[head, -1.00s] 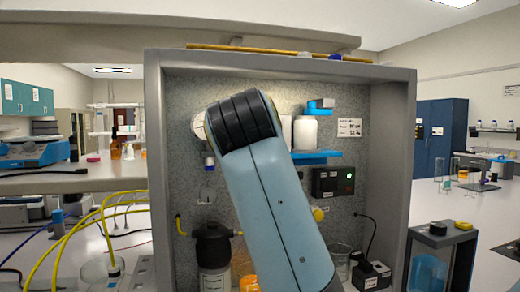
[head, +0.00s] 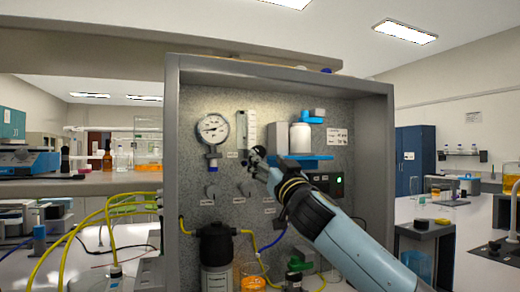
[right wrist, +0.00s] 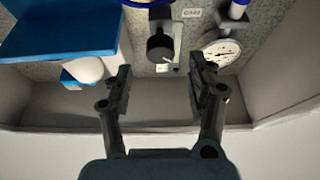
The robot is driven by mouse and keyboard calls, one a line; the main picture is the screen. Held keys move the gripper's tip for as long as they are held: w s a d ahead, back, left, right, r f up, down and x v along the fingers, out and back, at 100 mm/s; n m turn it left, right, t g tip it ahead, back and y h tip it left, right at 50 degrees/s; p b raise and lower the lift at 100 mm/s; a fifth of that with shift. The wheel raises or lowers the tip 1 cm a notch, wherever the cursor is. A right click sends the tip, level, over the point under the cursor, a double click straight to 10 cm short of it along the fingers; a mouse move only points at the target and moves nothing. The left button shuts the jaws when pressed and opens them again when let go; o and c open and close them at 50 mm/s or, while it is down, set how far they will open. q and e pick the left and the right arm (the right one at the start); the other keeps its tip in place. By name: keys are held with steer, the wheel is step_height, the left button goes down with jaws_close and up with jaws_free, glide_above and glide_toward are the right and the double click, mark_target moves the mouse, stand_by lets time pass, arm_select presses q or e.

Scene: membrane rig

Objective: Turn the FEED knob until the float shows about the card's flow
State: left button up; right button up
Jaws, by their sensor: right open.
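The grey panel carries a flow tube (head: 247,130) with a pale scale. The float inside is too small to read. My right gripper (head: 258,160) is at the tube's lower end, in front of the panel. In the right wrist view the right gripper (right wrist: 160,85) is open, its fingers apart with nothing between them. A black knob (right wrist: 159,47) with a pale pointer line shows beyond the fingertips, apart from them. I cannot read whether it is the FEED knob. My left gripper is out of view.
A round gauge (head: 213,128) is left of the tube. A blue shelf (head: 303,162) holding a white bottle (head: 300,138) is close to the right of the gripper. Grey side walls frame the rig. A dark-lidded vessel (head: 215,245) and yellow tubing are below.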

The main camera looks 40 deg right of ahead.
mark_target(260, 153)
steer(key=p+x, duration=0.1)
steer(key=x, duration=0.5)
steer(key=shift+p, duration=0.3)
steer(key=shift+w+d+r, duration=0.1)
steer(key=shift+w, duration=0.35)
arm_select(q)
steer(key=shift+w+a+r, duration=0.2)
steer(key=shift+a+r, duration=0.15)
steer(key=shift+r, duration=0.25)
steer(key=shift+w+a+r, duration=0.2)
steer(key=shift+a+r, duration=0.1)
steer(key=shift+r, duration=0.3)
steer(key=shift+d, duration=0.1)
arm_select(e)
steer(key=shift+c, duration=0.3)
